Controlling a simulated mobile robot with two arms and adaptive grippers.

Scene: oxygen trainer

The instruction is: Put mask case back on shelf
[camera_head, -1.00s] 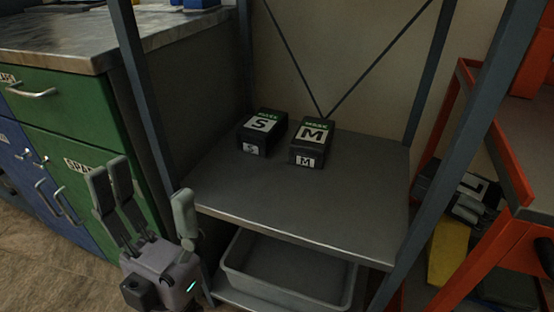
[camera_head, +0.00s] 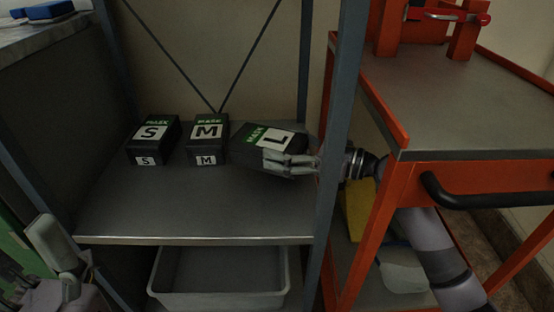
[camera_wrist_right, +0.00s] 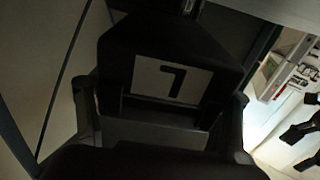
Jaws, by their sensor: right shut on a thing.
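A black mask case marked L (camera_head: 262,142), with a green and white top label, is at the right end of the shelf (camera_head: 200,215), tilted beside the M case. My right gripper (camera_head: 287,161) is shut on it, reaching in from the right past the front post. I cannot tell whether the case touches the shelf. In the right wrist view the case (camera_wrist_right: 172,40) fills the grip, its L label upside down. The S case (camera_head: 152,140) and M case (camera_head: 207,140) stand on the shelf to its left. My left gripper (camera_head: 60,250) is partly cut off at lower left, empty as far as seen.
A grey shelf post (camera_head: 340,150) stands in front of my right wrist. An orange cart (camera_head: 460,170) with a black handle is at right. A grey bin (camera_head: 220,298) sits below the shelf. The front of the shelf is clear.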

